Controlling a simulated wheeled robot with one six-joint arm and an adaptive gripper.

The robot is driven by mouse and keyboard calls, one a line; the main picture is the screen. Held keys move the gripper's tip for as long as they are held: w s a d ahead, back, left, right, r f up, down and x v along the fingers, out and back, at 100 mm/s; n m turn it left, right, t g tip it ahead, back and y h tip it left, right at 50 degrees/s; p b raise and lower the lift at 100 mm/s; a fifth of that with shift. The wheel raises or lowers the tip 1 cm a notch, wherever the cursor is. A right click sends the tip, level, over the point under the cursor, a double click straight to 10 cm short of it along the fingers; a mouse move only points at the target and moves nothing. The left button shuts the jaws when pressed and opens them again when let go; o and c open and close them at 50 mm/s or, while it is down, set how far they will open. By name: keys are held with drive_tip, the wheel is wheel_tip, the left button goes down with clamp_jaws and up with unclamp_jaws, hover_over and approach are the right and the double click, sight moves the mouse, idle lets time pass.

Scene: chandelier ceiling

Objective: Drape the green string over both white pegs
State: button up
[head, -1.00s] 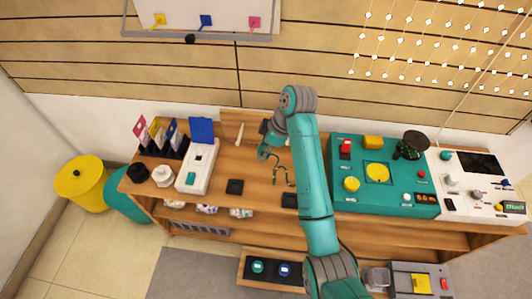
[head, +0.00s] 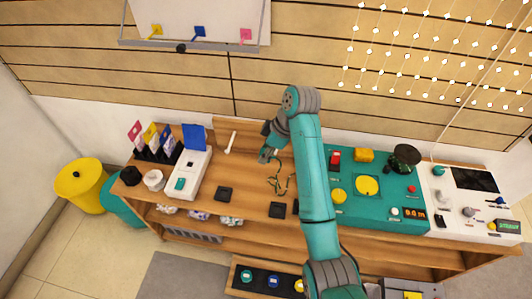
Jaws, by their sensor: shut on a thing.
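One white peg (head: 231,142) stands out from the wooden backboard, to the left of my gripper and apart from the string. The other white peg cannot be made out; my arm covers the backboard to the right.
Two black square pads (head: 224,193) (head: 277,210) lie on the bench front. A white device with a blue panel (head: 190,170) stands left. A teal console (head: 375,205) stands right, close to my arm.

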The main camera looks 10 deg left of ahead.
drive_tip(key=shift+w+d, duration=0.1)
drive_tip(key=shift+d, duration=0.05)
drive_tip(key=w+d, duration=0.5)
drive_tip(key=d, duration=0.2)
drive_tip(key=shift+w+d+r, duration=0.2)
drive_tip(key=shift+w+r, duration=0.05)
idle(0.5)
idle(0.3)
drive_tip(key=w, duration=0.7)
drive_tip(key=shift+d, duration=0.15)
drive_tip(key=shift+w, duration=0.1)
idle(0.5)
drive_tip(key=a+f, duration=0.1)
drive_tip(key=a, duration=0.7)
drive_tip(key=shift+w+a+f, duration=0.15)
drive_tip(key=shift+a+f, duration=0.1)
drive_tip(key=shift+a, duration=0.15)
idle(0.4)
